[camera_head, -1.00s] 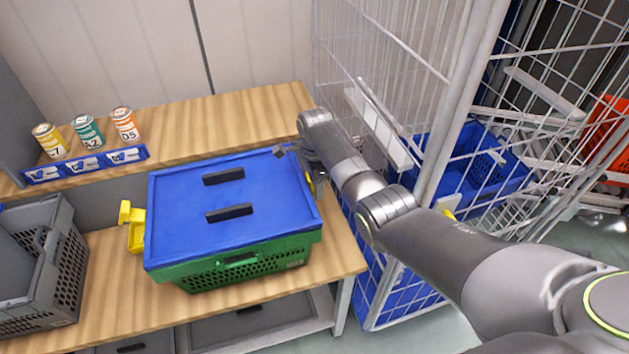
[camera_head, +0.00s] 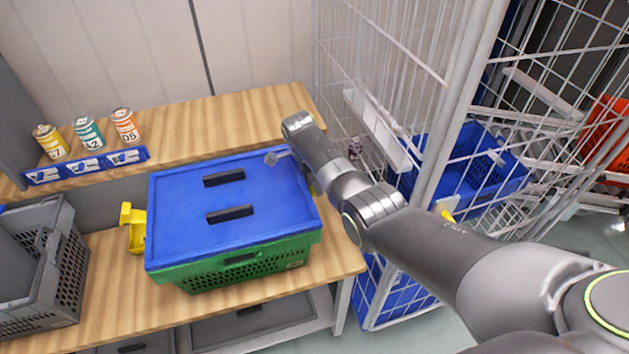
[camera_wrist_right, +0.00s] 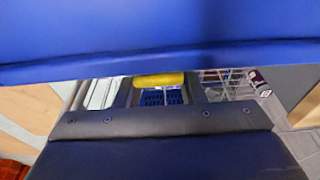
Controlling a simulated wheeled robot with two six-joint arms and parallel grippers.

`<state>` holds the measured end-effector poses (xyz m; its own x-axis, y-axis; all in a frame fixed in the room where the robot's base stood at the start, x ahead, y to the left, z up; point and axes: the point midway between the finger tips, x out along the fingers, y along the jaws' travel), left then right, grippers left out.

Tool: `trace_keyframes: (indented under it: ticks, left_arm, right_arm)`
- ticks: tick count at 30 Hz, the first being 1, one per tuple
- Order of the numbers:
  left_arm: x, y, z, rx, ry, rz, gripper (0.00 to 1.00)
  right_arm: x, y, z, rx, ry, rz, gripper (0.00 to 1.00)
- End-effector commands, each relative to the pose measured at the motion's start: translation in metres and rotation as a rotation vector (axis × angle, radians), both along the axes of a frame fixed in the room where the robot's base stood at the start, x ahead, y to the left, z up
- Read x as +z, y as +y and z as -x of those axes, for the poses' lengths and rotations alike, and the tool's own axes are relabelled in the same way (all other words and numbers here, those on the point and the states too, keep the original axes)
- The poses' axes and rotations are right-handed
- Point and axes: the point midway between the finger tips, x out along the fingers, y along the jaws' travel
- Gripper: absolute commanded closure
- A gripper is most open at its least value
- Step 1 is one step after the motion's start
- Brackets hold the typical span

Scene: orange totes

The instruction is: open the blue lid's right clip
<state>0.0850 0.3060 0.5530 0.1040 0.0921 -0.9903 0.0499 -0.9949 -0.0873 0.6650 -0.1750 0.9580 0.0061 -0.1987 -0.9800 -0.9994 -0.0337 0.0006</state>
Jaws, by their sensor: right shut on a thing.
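The blue lid (camera_head: 255,193) lies flat on the green crate (camera_head: 240,266) on the wooden bench. Its left clip (camera_head: 133,226), yellow, sticks out from the crate's left side. My right gripper (camera_head: 297,168) is at the lid's right edge, with a grey tip showing over the lid's back right corner. The right clip is hidden behind my arm in the head view. In the right wrist view, a yellow right clip (camera_wrist_right: 158,80) shows below the blue lid edge (camera_wrist_right: 170,62), at the dark gripper body, and my right gripper is shut on it. My left gripper is not in view.
Three cans (camera_head: 88,135) stand behind a blue label strip (camera_head: 85,166) on the back shelf. A grey crate (camera_head: 60,265) is at the left. A white wire cage (camera_head: 390,90) stands close to my right arm, with a blue crate (camera_head: 470,165) inside.

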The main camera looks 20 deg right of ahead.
Motion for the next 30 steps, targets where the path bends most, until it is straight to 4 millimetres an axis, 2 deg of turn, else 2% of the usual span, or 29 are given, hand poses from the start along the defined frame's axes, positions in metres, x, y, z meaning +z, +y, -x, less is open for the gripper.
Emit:
trace_keyframes:
  ticks: [15, 30]
  left_arm:
    - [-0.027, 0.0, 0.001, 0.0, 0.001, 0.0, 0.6]
    - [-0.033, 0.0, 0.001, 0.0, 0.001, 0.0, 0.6]
  right_arm:
    - [0.005, -0.002, -0.001, 0.002, -0.013, 0.342, 0.87]
    - [0.01, -0.003, 0.0, 0.0, -0.014, 0.421, 0.87]
